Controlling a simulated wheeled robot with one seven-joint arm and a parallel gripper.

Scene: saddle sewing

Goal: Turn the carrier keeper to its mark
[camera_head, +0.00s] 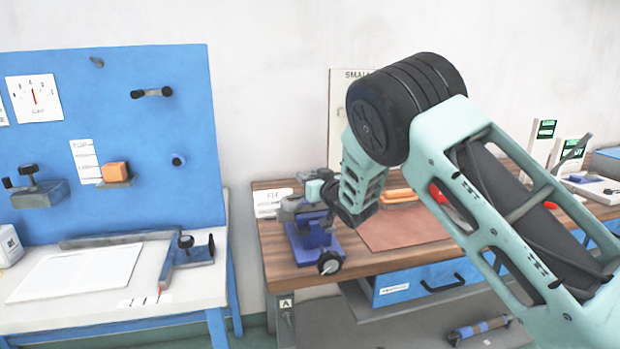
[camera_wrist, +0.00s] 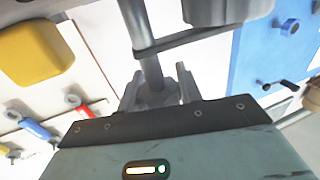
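A blue and grey fixture (camera_head: 312,238) stands at the left end of the wooden bench, with a dark round knob low at its front. My gripper (camera_head: 318,190) is at the top of this fixture, and the arm comes down to it from the right. In the wrist view, my gripper (camera_wrist: 157,88) has its two fingers apart on either side of a small grey piece (camera_wrist: 155,97) at the end of a grey rod (camera_wrist: 148,65). I take this piece to be the carrier keeper. Whether both fingers press on it cannot be told. Its mark is not visible.
The wooden bench (camera_head: 277,255) carries a brown mat (camera_head: 400,230). A blue panel (camera_head: 150,200) with knobs and a gauge stands over the white table at left. The wrist view shows a yellow block (camera_wrist: 35,52) and a grey body (camera_wrist: 225,10) close above my gripper.

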